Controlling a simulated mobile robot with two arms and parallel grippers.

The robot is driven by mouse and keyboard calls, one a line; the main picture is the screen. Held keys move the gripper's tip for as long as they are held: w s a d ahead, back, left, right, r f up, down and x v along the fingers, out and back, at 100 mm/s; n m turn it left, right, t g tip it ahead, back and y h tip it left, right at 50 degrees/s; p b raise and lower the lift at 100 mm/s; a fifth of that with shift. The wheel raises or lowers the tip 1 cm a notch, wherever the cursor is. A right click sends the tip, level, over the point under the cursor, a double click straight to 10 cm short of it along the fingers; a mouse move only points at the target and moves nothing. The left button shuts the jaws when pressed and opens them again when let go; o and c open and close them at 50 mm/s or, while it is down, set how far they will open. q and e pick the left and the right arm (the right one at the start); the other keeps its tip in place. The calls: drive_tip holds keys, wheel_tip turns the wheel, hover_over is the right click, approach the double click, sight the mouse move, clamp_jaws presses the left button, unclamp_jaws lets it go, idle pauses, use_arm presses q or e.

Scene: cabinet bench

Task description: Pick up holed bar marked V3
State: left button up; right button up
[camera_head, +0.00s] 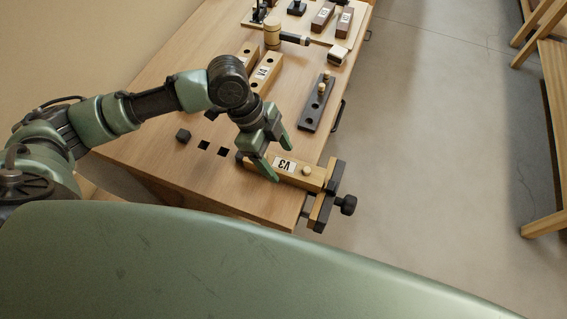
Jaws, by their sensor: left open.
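The bar marked V3 (313,182) is a light wooden bar with a white label and a round pale peg on its top. It lies at the near right corner of the bench, its right end beside the vise (331,190). My left gripper (279,165) is open above the bar's left part, its green fingers spread to either side near the label. I cannot tell whether the fingers touch the bar. The bar's left end is partly hidden by the gripper. My right gripper is not in view.
A dark holed bar with pegs (311,112) lies behind V3. Another labelled wooden bar (267,72) lies farther back, near a mallet (272,34).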

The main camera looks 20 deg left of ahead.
sight(284, 164)
use_arm(q)
drive_tip(key=x, duration=0.3)
drive_tip(key=shift+w+d+f+p, duration=0.1)
drive_tip(key=shift+w+f+p, duration=0.15)
drive_tip(key=shift+f+p, duration=0.15)
drive_tip(key=shift+f, duration=0.2)
drive_tip(key=shift+d, duration=0.1)
drive_tip(key=shift+c, duration=0.6)
clamp_jaws()
drive_tip(key=shift+w+r, duration=0.1)
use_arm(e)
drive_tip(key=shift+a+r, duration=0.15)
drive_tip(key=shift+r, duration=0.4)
